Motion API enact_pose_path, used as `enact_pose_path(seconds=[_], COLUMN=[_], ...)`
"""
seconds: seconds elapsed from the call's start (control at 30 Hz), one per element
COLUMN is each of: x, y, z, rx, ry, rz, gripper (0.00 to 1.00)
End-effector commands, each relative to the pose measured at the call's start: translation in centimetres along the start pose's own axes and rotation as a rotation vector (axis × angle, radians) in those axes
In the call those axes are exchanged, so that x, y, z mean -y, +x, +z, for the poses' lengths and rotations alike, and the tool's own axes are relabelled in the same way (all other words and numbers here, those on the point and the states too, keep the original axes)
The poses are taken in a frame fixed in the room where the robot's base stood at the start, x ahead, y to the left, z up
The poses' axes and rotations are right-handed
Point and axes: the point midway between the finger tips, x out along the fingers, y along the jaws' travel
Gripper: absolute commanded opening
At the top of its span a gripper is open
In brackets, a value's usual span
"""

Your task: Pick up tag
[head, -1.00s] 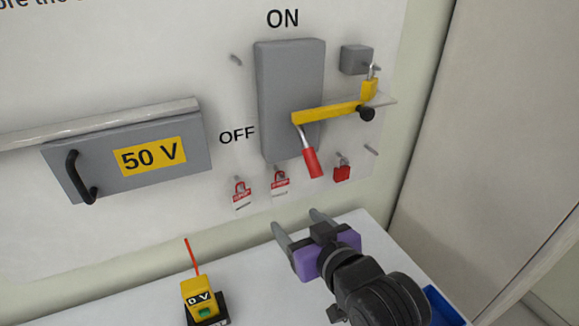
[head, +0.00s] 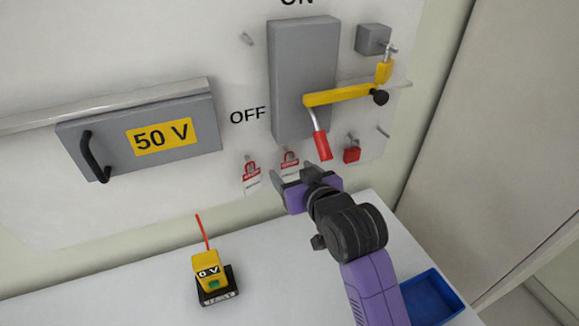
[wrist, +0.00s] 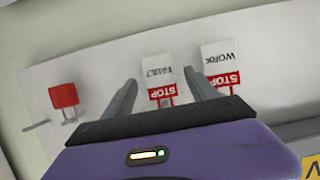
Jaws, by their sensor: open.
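Two red and white STOP tags hang on the panel. The tag lettered FAULT (wrist: 158,70) appears upside down between my fingers in the wrist view, and is the right tag (head: 289,160) in the head view. The tag lettered WORK (wrist: 220,62) is to its right in the wrist view, and is the left tag (head: 251,176) in the head view. My gripper (head: 292,174) is open and empty, close below the FAULT tag. In the wrist view my gripper (wrist: 159,78) has its fingertips on either side of that tag; I cannot tell the remaining depth.
A red padlock (head: 352,152) hangs right of the tags. Above is a switch box with a red handle (head: 322,145) and yellow bar (head: 335,95). A yellow tester (head: 208,270) and blue tray (head: 432,298) are on the white bench (head: 285,270).

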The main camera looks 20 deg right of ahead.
Motion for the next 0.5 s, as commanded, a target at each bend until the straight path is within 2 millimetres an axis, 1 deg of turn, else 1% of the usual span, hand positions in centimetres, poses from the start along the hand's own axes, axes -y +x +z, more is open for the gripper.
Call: enact_pose_path(seconds=[0.13, 0.43, 0.47, 0.5], x=[0.01, 0.01, 0.01, 0.01], y=[-0.02, -0.05, -0.05, -0.05], z=[0.02, 0.01, 0.02, 0.01], rx=[0.000, 0.000, 0.000, -0.001], ry=[0.000, 0.000, 0.000, 0.000], rz=[0.000, 0.000, 0.000, 0.000], gripper=[0.67, 0.08, 0.03, 0.03])
